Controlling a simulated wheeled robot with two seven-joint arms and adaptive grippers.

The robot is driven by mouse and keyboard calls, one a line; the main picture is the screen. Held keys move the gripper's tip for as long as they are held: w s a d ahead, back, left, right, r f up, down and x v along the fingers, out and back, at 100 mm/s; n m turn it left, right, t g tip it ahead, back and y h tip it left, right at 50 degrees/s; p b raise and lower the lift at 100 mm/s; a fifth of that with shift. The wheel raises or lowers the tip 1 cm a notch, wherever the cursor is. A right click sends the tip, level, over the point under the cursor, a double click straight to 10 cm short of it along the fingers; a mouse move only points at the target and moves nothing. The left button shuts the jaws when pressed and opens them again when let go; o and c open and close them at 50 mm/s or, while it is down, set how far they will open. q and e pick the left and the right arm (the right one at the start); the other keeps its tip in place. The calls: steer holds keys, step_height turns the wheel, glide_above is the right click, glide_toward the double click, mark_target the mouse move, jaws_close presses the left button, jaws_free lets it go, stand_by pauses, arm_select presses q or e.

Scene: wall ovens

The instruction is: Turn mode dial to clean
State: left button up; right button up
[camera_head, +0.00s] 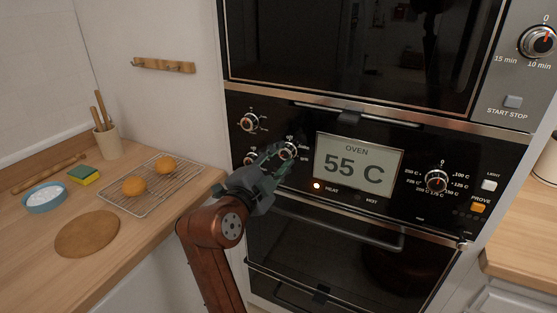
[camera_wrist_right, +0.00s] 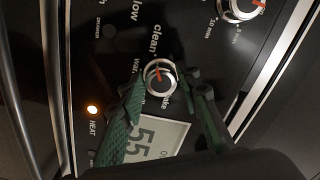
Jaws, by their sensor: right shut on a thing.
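The mode dial (camera_head: 287,152) is a round silver knob on the black oven panel, left of the display. In the right wrist view the mode dial (camera_wrist_right: 160,77) has a red pointer mark, with a "clean" label above it and other mode words around it. I cannot tell exactly which word the pointer faces. My right gripper (camera_head: 280,155) reaches up to the dial from below left. In the wrist view its two green fingers (camera_wrist_right: 165,95) are on either side of the dial, shut on it. The fingers partly hide the labels. My left gripper is not in view.
The oven display (camera_head: 359,163) reads 55 C, with a lit HEAT lamp (camera_head: 317,186) below it. Another dial (camera_head: 249,122) is above left, and a temperature dial (camera_head: 436,181) is right. The oven door handle (camera_head: 340,228) runs below. A counter with a cooling rack (camera_head: 150,200) is at left.

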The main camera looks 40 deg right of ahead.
steer(key=shift+f, duration=0.1)
steer(key=o, duration=1.2)
steer(key=shift+c, duration=0.2)
steer(key=shift+s+a, duration=0.1)
steer(key=shift+a, duration=0.1)
steer(key=v, duration=1.1)
steer(key=shift+s+a, duration=0.15)
steer(key=shift+a, duration=0.1)
